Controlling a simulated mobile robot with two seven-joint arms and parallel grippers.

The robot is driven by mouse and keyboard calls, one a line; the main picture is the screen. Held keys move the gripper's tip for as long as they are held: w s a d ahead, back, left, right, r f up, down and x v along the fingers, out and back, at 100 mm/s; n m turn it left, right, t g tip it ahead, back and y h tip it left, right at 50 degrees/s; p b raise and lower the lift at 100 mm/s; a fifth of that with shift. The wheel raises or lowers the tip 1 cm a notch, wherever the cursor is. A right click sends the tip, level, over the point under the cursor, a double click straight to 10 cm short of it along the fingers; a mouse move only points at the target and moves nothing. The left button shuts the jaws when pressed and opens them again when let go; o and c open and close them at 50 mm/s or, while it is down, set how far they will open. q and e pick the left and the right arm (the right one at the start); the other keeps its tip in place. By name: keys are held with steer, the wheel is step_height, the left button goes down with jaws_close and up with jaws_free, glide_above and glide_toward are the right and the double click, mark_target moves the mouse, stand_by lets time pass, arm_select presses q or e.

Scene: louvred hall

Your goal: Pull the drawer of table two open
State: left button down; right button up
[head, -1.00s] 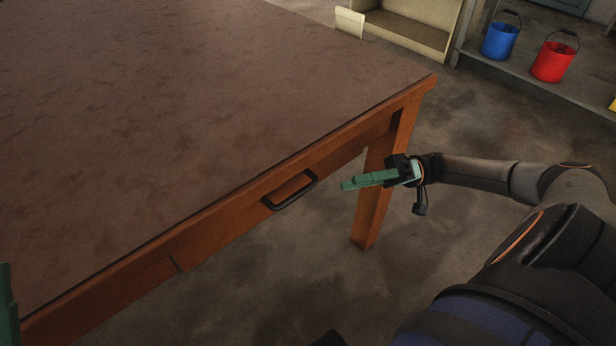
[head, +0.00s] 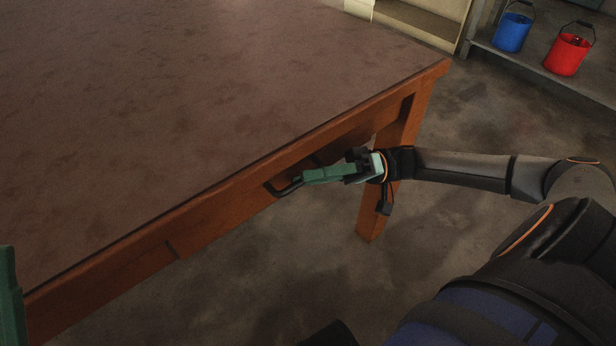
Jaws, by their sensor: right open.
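The table (head: 190,90) has a brown mottled top and an orange-brown wooden frame. Its drawer (head: 225,213) sits in the front side, and its front looks flush with the frame. The dark drawer handle (head: 284,190) shows only at its left part; my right gripper hides the rest. My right gripper (head: 308,176) is open, with its green fingers at the handle. I cannot tell whether they touch it or lie around it. A green part of my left gripper (head: 11,300) shows at the left edge; its jaw state cannot be made out.
A table leg (head: 385,190) stands just behind my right gripper. A blue bucket (head: 512,32) and a red bucket (head: 567,55) stand on a low shelf (head: 590,88) at the upper right. A pale cabinet (head: 425,22) stands at the back. The floor beside the table is clear.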

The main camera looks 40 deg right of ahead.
steer(key=shift+w+a+r, duration=0.15)
steer(key=shift+a, duration=0.3)
steer(key=shift+c, duration=0.2)
jaws_close()
stand_by(1.0)
